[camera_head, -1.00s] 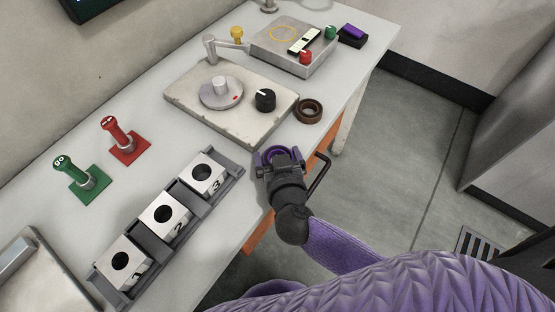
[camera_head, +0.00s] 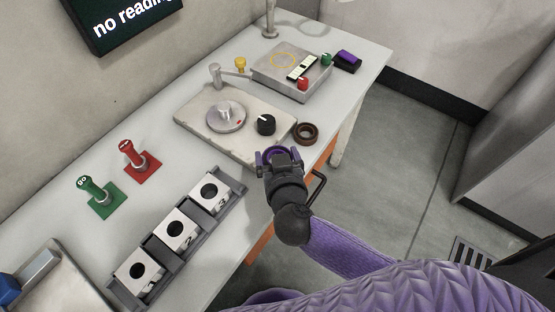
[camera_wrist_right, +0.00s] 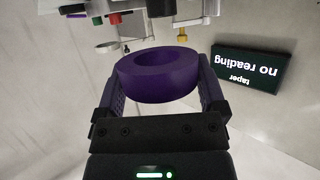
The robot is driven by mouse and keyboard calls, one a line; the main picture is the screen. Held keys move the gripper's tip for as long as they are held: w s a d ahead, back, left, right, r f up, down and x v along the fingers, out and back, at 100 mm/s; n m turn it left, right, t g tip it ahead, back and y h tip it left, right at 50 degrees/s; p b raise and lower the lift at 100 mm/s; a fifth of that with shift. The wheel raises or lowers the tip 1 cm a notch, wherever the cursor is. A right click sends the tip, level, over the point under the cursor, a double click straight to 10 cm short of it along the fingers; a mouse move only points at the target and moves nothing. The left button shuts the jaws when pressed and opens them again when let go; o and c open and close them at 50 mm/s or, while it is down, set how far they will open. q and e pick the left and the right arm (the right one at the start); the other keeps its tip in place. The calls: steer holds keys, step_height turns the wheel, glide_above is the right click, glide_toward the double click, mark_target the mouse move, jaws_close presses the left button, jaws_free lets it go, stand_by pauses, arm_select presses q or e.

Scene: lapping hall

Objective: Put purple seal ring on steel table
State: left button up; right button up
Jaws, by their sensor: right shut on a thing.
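The purple seal ring (camera_wrist_right: 155,80) is held between the two fingers of my right gripper (camera_wrist_right: 160,98) in the right wrist view. In the head view my right gripper (camera_head: 277,160) is over the near edge of the steel table (camera_head: 238,183), and only part of the purple ring (camera_head: 272,152) shows above it. Whether the ring touches the table I cannot tell. The gripper is just below a brown ring (camera_head: 305,133) that lies on the table. My left gripper is not in view.
A rack with numbered blocks (camera_head: 180,236) stands left of my gripper. Green (camera_head: 98,196) and red (camera_head: 138,160) gauges stand left. Some bare tabletop lies between rack and plate.

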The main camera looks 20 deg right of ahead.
step_height(320, 180, up, 2)
steer(key=shift+r, duration=0.1)
steer(key=r+m+h, duration=0.1)
steer(key=r, duration=0.2)
steer(key=d+r+m+h, duration=0.1)
steer(key=r, duration=0.2)
steer(key=s+r+h, duration=0.1)
steer(key=r, duration=0.2)
steer(key=shift+d+r+m+g, duration=0.2)
steer(key=shift+r+m+g, duration=0.1)
steer(key=shift+r+m, duration=0.1)
steer(key=s+d+r+m+g+h, duration=0.1)
steer(key=s+d+r+m+h, duration=0.15)
steer(key=r, duration=0.25)
steer(key=f+n, duration=0.1)
steer(key=f, duration=0.1)
steer(key=w+a+f+y, duration=0.1)
steer(key=w+a+f+n+y, duration=0.1)
steer(key=f, duration=0.1)
steer(key=shift+w+a+f+n+t, duration=0.1)
steer(key=shift+w+f+n+t, duration=0.1)
steer(key=shift+f+n+t, duration=0.15)
step_height(320, 180, down, 10)
steer(key=w+a+n+y, duration=0.1)
steer(key=n+y, duration=0.1)
steer(key=y, duration=0.1)
steer(key=shift+a+r+n+t, duration=0.15)
steer(key=shift+a+n+t, duration=0.2)
steer(key=shift+t, duration=0.1)
steer(key=shift+y, duration=0.25)
